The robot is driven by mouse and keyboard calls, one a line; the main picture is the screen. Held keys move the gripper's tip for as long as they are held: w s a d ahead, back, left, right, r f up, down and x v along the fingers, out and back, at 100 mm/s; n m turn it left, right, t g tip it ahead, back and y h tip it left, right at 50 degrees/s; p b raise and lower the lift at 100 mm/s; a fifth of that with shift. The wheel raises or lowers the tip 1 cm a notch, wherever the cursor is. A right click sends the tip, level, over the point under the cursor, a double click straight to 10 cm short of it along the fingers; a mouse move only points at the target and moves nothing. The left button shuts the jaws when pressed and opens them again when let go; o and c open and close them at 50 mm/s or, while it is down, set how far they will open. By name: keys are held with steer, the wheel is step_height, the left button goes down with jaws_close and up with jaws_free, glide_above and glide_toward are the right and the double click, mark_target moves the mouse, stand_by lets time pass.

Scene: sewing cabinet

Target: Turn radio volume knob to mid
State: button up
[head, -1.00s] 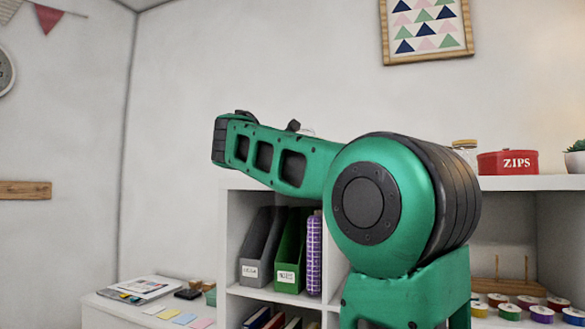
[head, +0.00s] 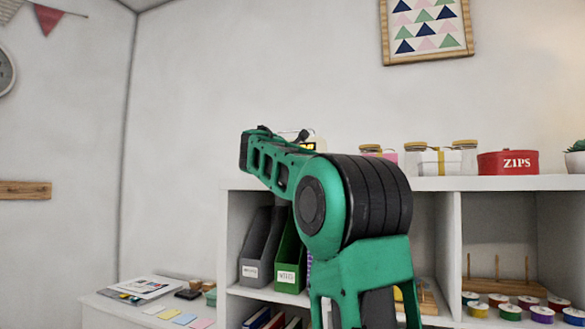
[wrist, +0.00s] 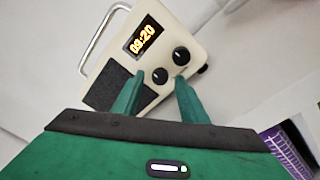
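The radio (wrist: 177,25) is a cream box with a metal handle, a dark speaker grille and an orange clock display reading 09:20. It looks tilted in the wrist view. It has two black knobs: one (wrist: 159,75) between my fingertips in the picture, the other (wrist: 181,56) just beyond the right fingertip. Which is the volume knob I cannot tell. My gripper (wrist: 159,77) is open, its green fingers pointing at the radio's face; contact cannot be judged. In the head view a small part of the radio (head: 319,142) shows behind my arm; my gripper is not clearly visible there.
The white shelf top (head: 425,184) holds jars (head: 464,160) and a red ZIPS tin (head: 508,162) right of the radio. Green (head: 289,255) and grey (head: 258,248) file holders stand in a cubby below. A purple patterned item (wrist: 287,155) shows low right in the wrist view.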

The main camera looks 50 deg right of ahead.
jaws_close()
